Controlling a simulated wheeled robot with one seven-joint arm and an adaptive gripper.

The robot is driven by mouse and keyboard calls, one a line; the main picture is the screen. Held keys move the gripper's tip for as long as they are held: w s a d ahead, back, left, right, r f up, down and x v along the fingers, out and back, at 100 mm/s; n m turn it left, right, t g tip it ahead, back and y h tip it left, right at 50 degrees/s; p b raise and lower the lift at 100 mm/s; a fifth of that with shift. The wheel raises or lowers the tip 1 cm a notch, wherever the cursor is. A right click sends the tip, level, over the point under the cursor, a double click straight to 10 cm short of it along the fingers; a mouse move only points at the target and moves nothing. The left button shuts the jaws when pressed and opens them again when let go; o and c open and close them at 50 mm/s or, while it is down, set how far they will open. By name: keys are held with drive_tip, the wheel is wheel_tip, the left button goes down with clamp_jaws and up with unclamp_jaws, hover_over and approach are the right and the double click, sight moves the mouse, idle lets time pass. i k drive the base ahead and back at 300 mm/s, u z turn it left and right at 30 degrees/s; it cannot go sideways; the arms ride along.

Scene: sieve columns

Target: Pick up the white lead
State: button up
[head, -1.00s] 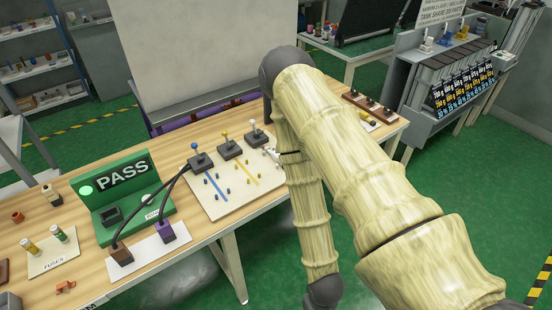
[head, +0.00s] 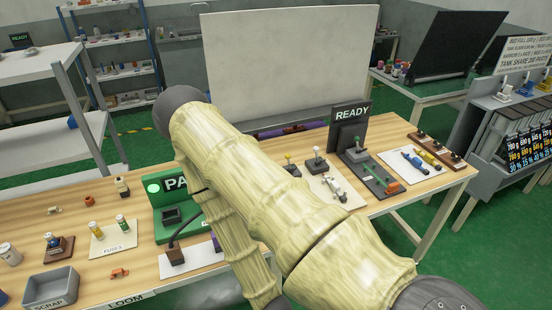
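A small whitish-grey piece (head: 335,189), which looks like the white lead, lies on the white board (head: 351,201) on the workbench, just right of my arm. It is too small to tell its exact shape. Behind it a black block with a white-topped lever (head: 316,153) stands upright. A yellow-topped lever (head: 288,160) stands to its left, partly behind my arm. My arm crosses the middle of the view and hides much of the board. My gripper is not in view, and I cannot see whether it holds anything.
A dark READY stand (head: 349,125) with a long base is right of the board. A white mat (head: 393,157) holds a blue and a yellow piece. The green PASS tester (head: 163,222), fuse card (head: 103,246) and grey SCRAP bin (head: 63,276) are left. A large pale panel (head: 290,65) rises behind.

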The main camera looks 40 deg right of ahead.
sight(334, 185)
drive_tip(key=u, duration=1.15)
drive_tip(key=k, duration=1.2)
drive_tip(key=z, duration=1.9)
drive_tip(key=i, duration=0.45)
drive_tip(key=u, duration=0.05)
